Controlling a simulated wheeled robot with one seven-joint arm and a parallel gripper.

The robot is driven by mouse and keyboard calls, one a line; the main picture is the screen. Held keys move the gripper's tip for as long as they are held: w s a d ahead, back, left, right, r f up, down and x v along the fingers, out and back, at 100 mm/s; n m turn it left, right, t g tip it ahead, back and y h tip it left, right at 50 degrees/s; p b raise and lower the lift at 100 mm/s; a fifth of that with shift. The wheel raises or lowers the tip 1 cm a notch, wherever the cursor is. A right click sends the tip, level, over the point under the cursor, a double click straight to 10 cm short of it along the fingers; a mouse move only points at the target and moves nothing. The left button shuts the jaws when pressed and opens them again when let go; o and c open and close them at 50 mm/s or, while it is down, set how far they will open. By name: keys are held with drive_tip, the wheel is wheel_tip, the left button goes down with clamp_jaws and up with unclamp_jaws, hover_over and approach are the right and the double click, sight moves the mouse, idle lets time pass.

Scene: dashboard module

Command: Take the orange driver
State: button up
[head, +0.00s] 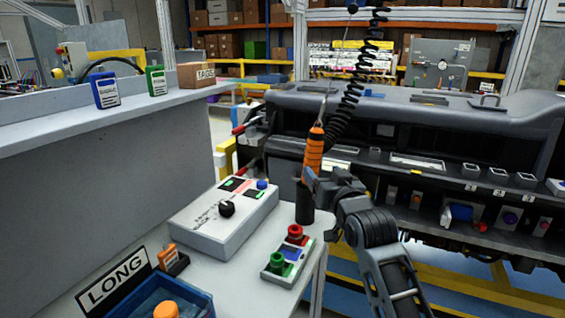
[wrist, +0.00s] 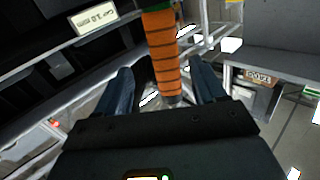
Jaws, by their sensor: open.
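The orange driver (head: 314,150) is upright under a black coiled cord, with dark bands on its grip. A dark cylinder (head: 304,205) is directly below it; I cannot tell whether this is a holder or part of the driver. My gripper (head: 309,180) is at the lower end of the orange grip, coming from the right. In the wrist view the orange driver (wrist: 162,50) runs between the two blue fingers of my gripper (wrist: 163,80). The fingers are apart, with a visible gap on each side of the driver.
A white control box (head: 222,218) and a small unit with red and green buttons (head: 287,262) share the white table. A blue bin (head: 190,300) and a LONG sign (head: 112,282) are front left. The dark dashboard module (head: 420,125) lies behind and right of my arm.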

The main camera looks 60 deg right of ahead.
sight(315, 162)
drive_tip(key=x, duration=0.2)
drive_tip(key=shift+w+d+r, duration=0.3)
drive_tip(key=p+x, duration=0.1)
drive_tip(key=x, duration=0.4)
drive_tip(key=shift+w+a+r+p, duration=0.15)
drive_tip(key=shift+a+r+p, duration=0.05)
drive_tip(key=shift+p, duration=0.2)
drive_tip(key=shift+w+d+f, duration=0.1)
drive_tip(key=shift+w+d, duration=0.15)
drive_tip(key=shift+d, duration=0.05)
clamp_jaws()
